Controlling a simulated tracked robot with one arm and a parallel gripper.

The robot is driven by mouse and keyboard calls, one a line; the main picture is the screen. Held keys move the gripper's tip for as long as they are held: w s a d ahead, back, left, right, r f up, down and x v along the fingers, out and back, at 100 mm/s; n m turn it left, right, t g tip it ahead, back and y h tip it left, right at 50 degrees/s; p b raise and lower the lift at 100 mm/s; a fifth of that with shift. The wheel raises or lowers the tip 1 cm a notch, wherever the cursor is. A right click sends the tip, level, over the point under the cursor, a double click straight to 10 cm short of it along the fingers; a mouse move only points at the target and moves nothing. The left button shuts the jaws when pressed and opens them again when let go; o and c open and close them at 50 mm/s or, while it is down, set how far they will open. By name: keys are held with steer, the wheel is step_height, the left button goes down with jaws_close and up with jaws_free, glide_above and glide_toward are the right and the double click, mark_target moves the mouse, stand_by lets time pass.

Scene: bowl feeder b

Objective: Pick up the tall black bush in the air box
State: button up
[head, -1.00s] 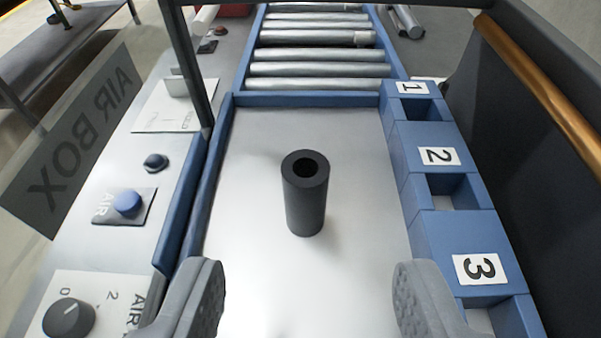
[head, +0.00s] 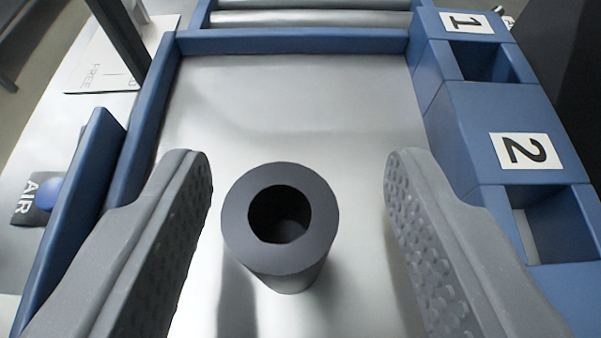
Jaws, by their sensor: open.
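The tall black bush (head: 279,262) is a hollow dark cylinder standing upright on the metal floor of the air box (head: 300,110). Its open top faces the camera. My gripper (head: 298,170) is open, with one grey finger to the left of the bush and one to the right. A gap shows on both sides, so neither finger appears to touch it. The gap on the right looks wider than the one on the left.
A blue wall (head: 290,41) closes the far end, with metal rollers (head: 315,18) beyond it. Blue numbered compartments, labelled 1 (head: 466,22) and 2 (head: 526,151), line the right side. A blue wall and a blue AIR button (head: 48,193) are on the left. The floor beyond the bush is clear.

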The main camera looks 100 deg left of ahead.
steer(key=shift+a+f, duration=0.15)
steer(key=shift+a, duration=0.1)
steer(key=c, duration=1.1)
jaws_close()
